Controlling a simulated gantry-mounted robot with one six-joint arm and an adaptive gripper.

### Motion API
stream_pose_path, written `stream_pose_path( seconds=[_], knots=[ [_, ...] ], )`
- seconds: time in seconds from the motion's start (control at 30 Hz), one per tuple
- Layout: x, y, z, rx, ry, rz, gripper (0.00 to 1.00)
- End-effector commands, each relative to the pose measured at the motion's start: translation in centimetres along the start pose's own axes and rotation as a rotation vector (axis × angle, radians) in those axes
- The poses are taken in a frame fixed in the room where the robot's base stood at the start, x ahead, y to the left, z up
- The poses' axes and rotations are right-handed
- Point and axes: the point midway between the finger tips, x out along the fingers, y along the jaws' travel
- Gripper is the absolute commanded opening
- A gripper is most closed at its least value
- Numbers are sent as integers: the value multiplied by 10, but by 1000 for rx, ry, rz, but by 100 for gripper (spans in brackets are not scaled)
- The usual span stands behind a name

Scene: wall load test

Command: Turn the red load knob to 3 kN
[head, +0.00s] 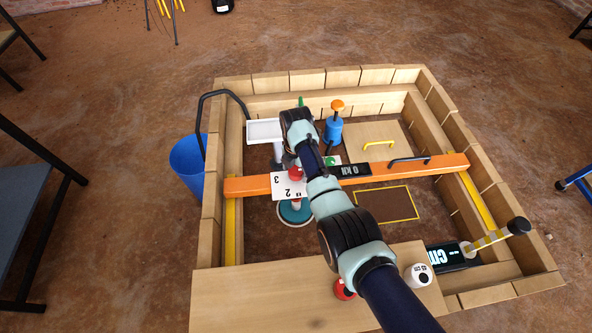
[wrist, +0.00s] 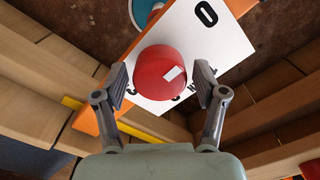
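The red load knob (wrist: 160,73) is round, with a white mark right of its centre. It sits over a white dial plate (wrist: 205,45) on the orange beam (head: 245,187). A 0 shows on the plate in the wrist view; other characters are partly hidden. In the head view the knob (head: 295,173) is beside the plate's 2 and 3. The black display (head: 355,170) on the beam reads 0 kN. My gripper (wrist: 160,84) is open, one finger on each side of the knob, with visible gaps. My arm hides part of the beam in the head view.
Wooden block walls (head: 210,235) surround the pit. A blue bucket (head: 187,160) stands outside left. A blue device with an orange top (head: 333,130) stands beyond the beam. A black handle (head: 410,160) rises from the beam. A wooden board (head: 260,300) lies in front.

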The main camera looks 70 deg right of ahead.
Motion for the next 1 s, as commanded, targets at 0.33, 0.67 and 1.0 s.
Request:
stream_pose_path(
  seconds=[0.33, 0.67, 1.0],
  knots=[
    [0, 0, 0, 1, 0, -1, 18],
    [-2, 0, 0, 76, 1, -2, 18],
    [-2, 0, 0, 342, 1, -3, 18]
  ],
)
